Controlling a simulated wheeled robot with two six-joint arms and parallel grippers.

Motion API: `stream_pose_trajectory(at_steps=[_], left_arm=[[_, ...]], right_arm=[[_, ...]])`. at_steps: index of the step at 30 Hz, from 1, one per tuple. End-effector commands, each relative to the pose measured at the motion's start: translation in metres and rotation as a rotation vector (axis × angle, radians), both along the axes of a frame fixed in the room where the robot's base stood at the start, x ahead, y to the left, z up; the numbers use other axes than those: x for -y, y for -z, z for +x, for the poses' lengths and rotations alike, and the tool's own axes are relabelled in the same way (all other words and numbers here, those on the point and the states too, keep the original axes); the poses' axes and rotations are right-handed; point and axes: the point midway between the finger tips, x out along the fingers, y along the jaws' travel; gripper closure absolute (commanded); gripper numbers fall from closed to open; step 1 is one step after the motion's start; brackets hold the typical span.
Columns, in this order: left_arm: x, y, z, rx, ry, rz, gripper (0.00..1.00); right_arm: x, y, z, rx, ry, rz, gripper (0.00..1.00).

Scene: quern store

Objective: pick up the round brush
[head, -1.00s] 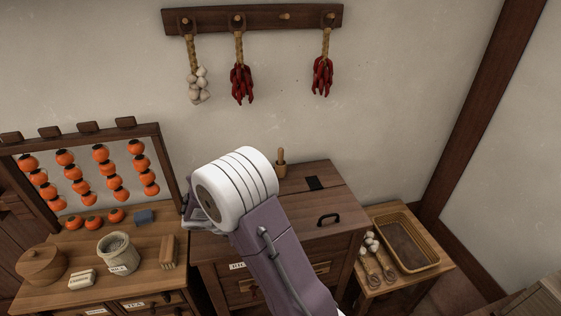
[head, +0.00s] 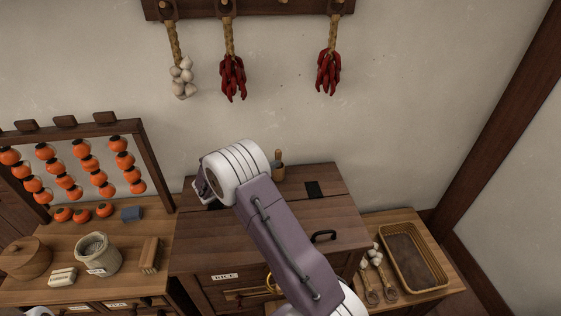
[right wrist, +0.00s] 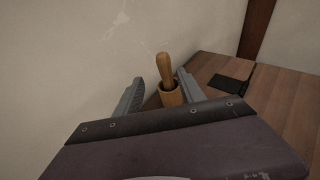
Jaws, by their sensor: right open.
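A light wooden handle (head: 278,156) stands upright in a small brown wooden cup (head: 278,172) at the back of the dark wooden chest; this looks like the round brush, but its lower end is hidden in the cup. In the right wrist view the handle (right wrist: 165,68) and cup (right wrist: 171,95) appear ahead, between the two spread fingers of my right gripper (right wrist: 160,91). The gripper is open and empty. I cannot tell whether the fingers reach around the cup. In the head view my white wrist largely hides the fingers. My left gripper is not seen.
The wall is close behind. Left, a table holds a flat brush (head: 150,254), a pot (head: 96,256) and a persimmon rack (head: 158,180). Right, a low table holds a basket (head: 443,283).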

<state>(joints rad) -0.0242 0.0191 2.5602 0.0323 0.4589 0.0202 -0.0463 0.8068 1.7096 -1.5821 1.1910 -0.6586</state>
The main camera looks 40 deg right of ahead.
Motion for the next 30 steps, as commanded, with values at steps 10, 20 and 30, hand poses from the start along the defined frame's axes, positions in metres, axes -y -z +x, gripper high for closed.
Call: stream_pose_trajectory(at_steps=[10,20,30], left_arm=[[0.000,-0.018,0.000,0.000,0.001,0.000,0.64],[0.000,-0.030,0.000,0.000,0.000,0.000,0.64],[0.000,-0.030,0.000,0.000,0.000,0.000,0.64]], right_arm=[[0.039,0.007,0.006,-0.003,0.006,0.000,0.54],[0.078,0.020,0.015,-0.001,0.002,0.001,0.54],[0.077,0.020,0.015,-0.001,0.002,0.001,1.00]])
